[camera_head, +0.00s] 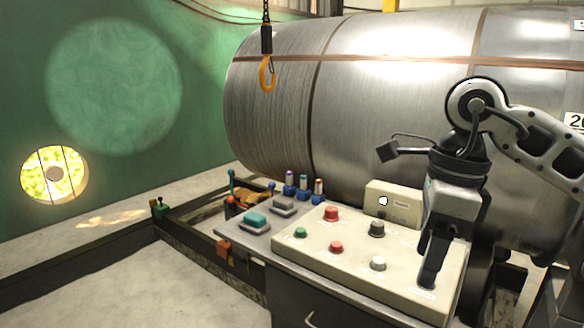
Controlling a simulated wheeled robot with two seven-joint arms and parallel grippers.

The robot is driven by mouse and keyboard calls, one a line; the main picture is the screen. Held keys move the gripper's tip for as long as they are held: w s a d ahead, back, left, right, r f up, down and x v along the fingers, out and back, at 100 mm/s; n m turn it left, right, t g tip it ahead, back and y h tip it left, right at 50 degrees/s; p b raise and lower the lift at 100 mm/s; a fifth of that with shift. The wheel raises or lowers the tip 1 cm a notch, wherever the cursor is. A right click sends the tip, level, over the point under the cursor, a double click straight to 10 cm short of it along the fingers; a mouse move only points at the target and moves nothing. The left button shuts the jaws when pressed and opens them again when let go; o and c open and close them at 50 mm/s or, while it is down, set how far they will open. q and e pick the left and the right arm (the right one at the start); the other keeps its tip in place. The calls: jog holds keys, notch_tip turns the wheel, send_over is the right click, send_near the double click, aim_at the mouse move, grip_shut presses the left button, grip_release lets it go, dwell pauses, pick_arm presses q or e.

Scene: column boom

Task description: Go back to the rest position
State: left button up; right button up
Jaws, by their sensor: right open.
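My right gripper (433,262) comes in from the right and points down over the right part of the control panel. Its fingers are open, and I see nothing between them. The cream control panel (345,270) carries red, green, black and white buttons. The gripper hides part of the panel's right side, and I cannot tell whether its fingertips touch the surface. My left gripper is not in view.
A large metal cylinder (370,100) lies behind the panel. An orange hook (267,76) hangs in front of it. A small box (393,203) stands at the panel's back edge. Tools and bottles (290,183) stand left of the panel. The floor (110,285) at left is clear.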

jog(key=s+a+f+m+g+y, duration=0.1)
jog(key=s+a+m+g+y, duration=0.2)
jog(key=a+y, duration=0.6)
jog(key=s+a+f+m+g+y, duration=0.1)
jog(key=s+a+f+g+y, duration=0.3)
jog(key=a+y, duration=0.6)
jog(key=w+d+m+t+y, duration=0.15)
jog(key=w+m+t, duration=0.35)
jog(key=m+t, duration=1.35)
jog(key=w+d+f+m+t+h, duration=0.2)
jog(key=d+f+m+t+h, duration=0.45)
jog(key=f+m+h, duration=0.65)
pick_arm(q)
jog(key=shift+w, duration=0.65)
pick_arm(e)
jog(key=s+d+f+m+g+h, duration=0.2)
jog(key=s+d+f+m+g, duration=0.1)
jog(key=s+f+m, duration=0.3)
jog(key=s+d+f+m+g+h, duration=0.3)
jog(key=s+d+f+m+g, duration=0.1)
jog(key=f, duration=0.7)
jog(key=shift+s+d+m+h, duration=0.15)
jog(key=shift+s+m+h, duration=0.2)
jog(key=shift+s+m, duration=0.65)
